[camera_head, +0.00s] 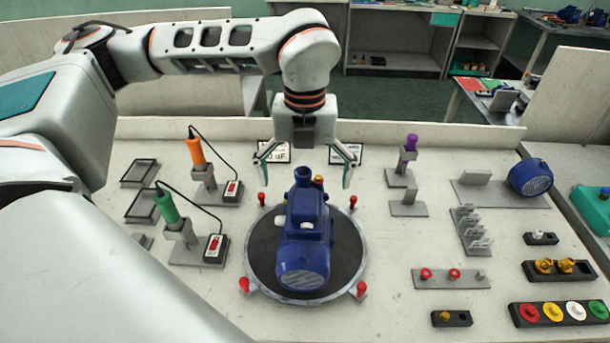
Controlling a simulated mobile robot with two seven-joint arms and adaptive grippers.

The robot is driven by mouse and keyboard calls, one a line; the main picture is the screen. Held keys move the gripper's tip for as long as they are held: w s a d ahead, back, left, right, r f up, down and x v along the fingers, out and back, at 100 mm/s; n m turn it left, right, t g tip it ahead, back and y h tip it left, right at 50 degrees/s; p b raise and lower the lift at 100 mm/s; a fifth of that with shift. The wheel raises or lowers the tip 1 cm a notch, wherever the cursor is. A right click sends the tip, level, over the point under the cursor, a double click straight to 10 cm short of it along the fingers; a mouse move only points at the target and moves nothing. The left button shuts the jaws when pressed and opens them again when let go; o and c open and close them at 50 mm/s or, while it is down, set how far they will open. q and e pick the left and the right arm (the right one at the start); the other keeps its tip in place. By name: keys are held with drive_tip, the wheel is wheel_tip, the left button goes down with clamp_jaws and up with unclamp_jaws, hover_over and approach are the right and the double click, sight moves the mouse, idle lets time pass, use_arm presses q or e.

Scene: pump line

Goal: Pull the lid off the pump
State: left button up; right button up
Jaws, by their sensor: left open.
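The blue pump (304,235) stands on a dark round plate (262,258) with a grey rim and several red pegs around it, in the middle of the table. A brass fitting and a white part show on the pump's body. I cannot clearly tell which part of it is the lid. My left gripper (305,174) hangs above the far end of the pump, with its fingers spread wide on either side. It is open and empty, and I see no contact with the pump. My right gripper is not in view.
An orange-handled tool (196,152) and a green-handled tool (167,207) stand in holders on the left. A purple-handled tool (411,143) stands at right. A blue motor-like part (530,177) lies at far right. A coloured button strip (560,313) is front right.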

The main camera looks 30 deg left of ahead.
sight(305, 201)
use_arm(q)
drive_tip(key=shift+f, duration=0.65)
drive_tip(key=shift+f+b, duration=0.5)
drive_tip(key=shift+f, duration=0.05)
drive_tip(key=shift+f+b, duration=0.5)
drive_tip(key=shift+f, duration=0.1)
drive_tip(key=shift+r, duration=0.2)
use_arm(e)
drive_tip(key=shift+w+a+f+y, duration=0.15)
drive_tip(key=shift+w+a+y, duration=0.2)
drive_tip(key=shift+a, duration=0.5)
use_arm(q)
drive_tip(key=shift+f+b, duration=0.1)
drive_tip(key=shift+b, duration=0.25)
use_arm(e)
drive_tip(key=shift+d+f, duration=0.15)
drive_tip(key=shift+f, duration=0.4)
use_arm(q)
drive_tip(key=shift+f+b, duration=0.8)
drive_tip(key=shift+f, duration=0.1)
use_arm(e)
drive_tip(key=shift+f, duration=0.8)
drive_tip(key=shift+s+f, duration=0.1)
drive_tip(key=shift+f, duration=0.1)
use_arm(q)
drive_tip(key=shift+c, duration=0.4)
